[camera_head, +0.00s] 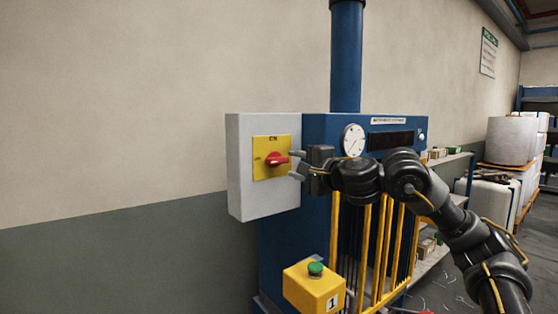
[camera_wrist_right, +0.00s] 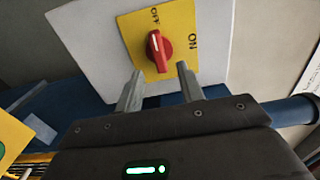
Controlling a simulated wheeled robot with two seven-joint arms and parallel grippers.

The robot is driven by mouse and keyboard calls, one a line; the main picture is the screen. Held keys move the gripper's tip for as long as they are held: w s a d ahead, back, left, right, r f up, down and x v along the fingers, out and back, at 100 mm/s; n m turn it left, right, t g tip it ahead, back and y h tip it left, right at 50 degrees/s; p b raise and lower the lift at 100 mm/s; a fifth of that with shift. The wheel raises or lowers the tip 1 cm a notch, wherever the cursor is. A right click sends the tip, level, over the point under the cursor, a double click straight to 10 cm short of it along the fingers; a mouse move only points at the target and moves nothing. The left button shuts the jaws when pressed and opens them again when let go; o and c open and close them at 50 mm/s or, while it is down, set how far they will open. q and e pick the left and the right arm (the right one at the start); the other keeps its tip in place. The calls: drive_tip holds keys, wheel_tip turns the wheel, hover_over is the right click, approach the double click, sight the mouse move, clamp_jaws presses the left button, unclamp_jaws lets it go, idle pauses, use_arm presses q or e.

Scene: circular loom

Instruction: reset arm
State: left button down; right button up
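My right gripper (camera_head: 297,166) is in front of the grey switch box, its fingers pointing at the red rotary knob (camera_head: 276,159) on a yellow plate (camera_head: 263,170). In the right wrist view the two fingers of my right gripper (camera_wrist_right: 158,85) are spread apart with nothing between them. The red knob (camera_wrist_right: 159,51) lies just beyond the fingertips, and the yellow plate (camera_wrist_right: 183,24) carries the labels ON and OFF. The knob's white mark points away from the ON label in that view. My left gripper is in neither view.
The grey box (camera_head: 241,190) is fixed to a blue machine (camera_head: 284,238) with a round gauge (camera_head: 354,140) and yellow bars. A yellow box with a green button (camera_head: 315,269) stands low in front. Shelves and white bales (camera_head: 512,140) are at right.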

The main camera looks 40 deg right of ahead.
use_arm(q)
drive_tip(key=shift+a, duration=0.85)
